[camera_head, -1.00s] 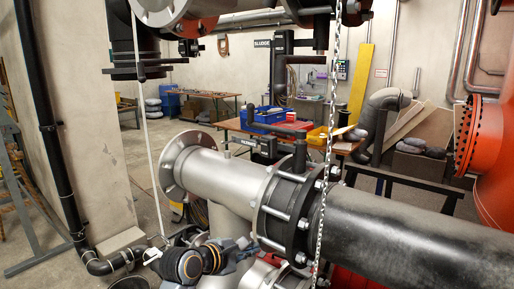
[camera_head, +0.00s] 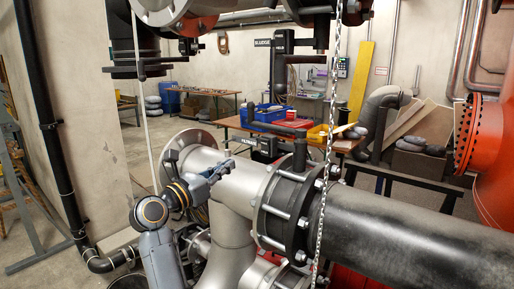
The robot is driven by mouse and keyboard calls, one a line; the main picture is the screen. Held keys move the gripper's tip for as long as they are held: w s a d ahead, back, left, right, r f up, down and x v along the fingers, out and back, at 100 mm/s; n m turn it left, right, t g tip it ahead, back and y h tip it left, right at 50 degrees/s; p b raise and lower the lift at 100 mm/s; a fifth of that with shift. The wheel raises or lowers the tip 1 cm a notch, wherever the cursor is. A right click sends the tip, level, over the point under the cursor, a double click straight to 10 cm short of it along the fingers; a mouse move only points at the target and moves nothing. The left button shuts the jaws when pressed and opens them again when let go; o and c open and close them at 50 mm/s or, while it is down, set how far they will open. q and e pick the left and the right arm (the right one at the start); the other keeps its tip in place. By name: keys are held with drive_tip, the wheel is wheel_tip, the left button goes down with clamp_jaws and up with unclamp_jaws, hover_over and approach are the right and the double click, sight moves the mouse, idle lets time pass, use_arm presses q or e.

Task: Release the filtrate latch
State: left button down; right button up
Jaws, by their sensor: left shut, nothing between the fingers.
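The black filtrate latch (camera_head: 264,146) carries a pale label that appears to read "FILTRATE". It stands behind the grey flanged pipe, its lower part hidden by the pipe. A dark horizontal bar (camera_head: 275,128) shows just above the label; whether it is part of the latch I cannot tell. My left gripper (camera_head: 230,165) is in front of the pipe at centre-left, below and left of the label. Its fingers are shut and empty, apart from the latch in the picture. My right gripper is out of view.
The grey pipe (camera_head: 240,185) and its black bolted flange (camera_head: 285,210) fill the middle foreground. A chain (camera_head: 327,150) hangs in front of the flange. A wooden table (camera_head: 235,123) with blue and yellow bins stands behind. A pale upright rod (camera_head: 147,120) stands left.

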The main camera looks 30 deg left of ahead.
sight(263, 144)
use_arm(q)
drive_tip(key=w+p, duration=0.1)
drive_tip(key=w, duration=0.3)
drive_tip(key=w+r+p, duration=0.1)
drive_tip(key=w, duration=0.3)
drive_tip(key=w+d+p, duration=0.1)
drive_tip(key=w+p, duration=0.1)
drive_tip(key=w, duration=0.2)
drive_tip(key=shift+r, duration=0.35)
drive_tip(key=shift+w+d+f, duration=0.1)
drive_tip(key=shift+w, duration=0.45)
